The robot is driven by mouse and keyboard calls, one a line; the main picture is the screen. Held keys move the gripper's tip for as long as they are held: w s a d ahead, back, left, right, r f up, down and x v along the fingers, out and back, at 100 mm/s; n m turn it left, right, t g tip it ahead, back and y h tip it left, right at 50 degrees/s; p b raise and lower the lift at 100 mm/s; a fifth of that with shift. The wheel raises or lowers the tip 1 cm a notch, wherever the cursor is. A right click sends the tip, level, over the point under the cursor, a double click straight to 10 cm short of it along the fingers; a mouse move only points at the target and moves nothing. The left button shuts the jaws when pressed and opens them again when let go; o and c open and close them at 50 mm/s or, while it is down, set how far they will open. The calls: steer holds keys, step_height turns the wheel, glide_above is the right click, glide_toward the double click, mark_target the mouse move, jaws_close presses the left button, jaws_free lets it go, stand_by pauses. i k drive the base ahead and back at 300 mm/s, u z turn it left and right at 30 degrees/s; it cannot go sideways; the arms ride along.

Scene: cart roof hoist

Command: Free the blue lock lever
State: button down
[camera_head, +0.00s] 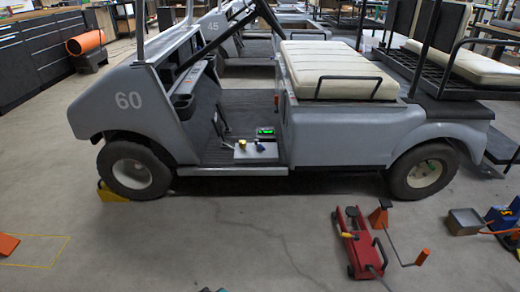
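A grey cart (350,135) numbered 60 stands side-on across the view. In its footwell is a small light-grey plate (243,154) with a yellow part, a blue part (261,147) and a green-lit part on or beside it. The blue part may be the blue lock lever, but it is too small to make out its shape or what holds it. Two small dark tips show at the bottom edge, left of centre. They may be the end of my gripper, well in front of the cart and apart from it; whether it is open or shut does not show.
A yellow chock (112,193) sits at the cart's left wheel. Farther right are a grey box (464,221) and blue gear. The floor at centre front is clear.

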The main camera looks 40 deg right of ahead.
mark_target(260, 146)
steer(key=z, duration=0.5)
steer(key=i, duration=0.85)
steer(key=z, duration=1.55)
steer(key=k, duration=0.1)
steer(key=u, duration=2.55)
steer(key=i, duration=0.15)
steer(key=u, duration=0.35)
